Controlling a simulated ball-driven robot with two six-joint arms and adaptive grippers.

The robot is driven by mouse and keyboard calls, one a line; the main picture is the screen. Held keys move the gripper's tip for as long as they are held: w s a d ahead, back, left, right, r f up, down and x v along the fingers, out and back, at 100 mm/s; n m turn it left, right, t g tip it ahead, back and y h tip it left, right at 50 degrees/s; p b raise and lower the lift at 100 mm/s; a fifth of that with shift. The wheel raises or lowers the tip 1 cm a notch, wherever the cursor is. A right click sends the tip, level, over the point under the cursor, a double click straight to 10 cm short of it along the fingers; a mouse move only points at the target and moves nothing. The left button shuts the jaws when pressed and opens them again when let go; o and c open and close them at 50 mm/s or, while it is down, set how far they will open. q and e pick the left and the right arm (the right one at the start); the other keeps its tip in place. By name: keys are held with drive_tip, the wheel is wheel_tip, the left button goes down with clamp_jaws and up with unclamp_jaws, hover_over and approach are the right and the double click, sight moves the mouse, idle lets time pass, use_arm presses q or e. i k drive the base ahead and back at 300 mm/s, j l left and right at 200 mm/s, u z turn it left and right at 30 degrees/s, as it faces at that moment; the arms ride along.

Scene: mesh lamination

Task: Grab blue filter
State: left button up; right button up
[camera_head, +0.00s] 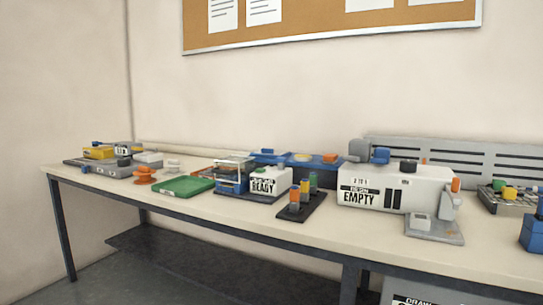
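No thing in view can be told for sure as the blue filter. Several blue things stand on the long bench (320,228). A blue box-shaped unit with a clear upper part (231,180) stands left of the middle. A blue flat tray (268,157) lies behind it. A small blue part (380,156) shows at the top of the white machine marked EMPTY (372,188). A blue object (533,233) is cut off at the right edge. Neither of my grippers is in view.
A white box marked READY (268,182), a black rack with coloured cylinders (301,203) and a green tray (184,186) stand on the bench. More devices crowd its left end. The front strip is mostly clear. A dark lower shelf (190,262) runs beneath.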

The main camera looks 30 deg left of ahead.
sight(266, 153)
drive_tip(key=u, duration=0.65)
drive_tip(key=i+j+u, duration=0.3)
drive_tip(key=j, duration=0.3)
drive_tip(key=i+j+u, duration=0.3)
drive_tip(key=i+j, duration=0.15)
drive_tip(key=i, duration=0.1)
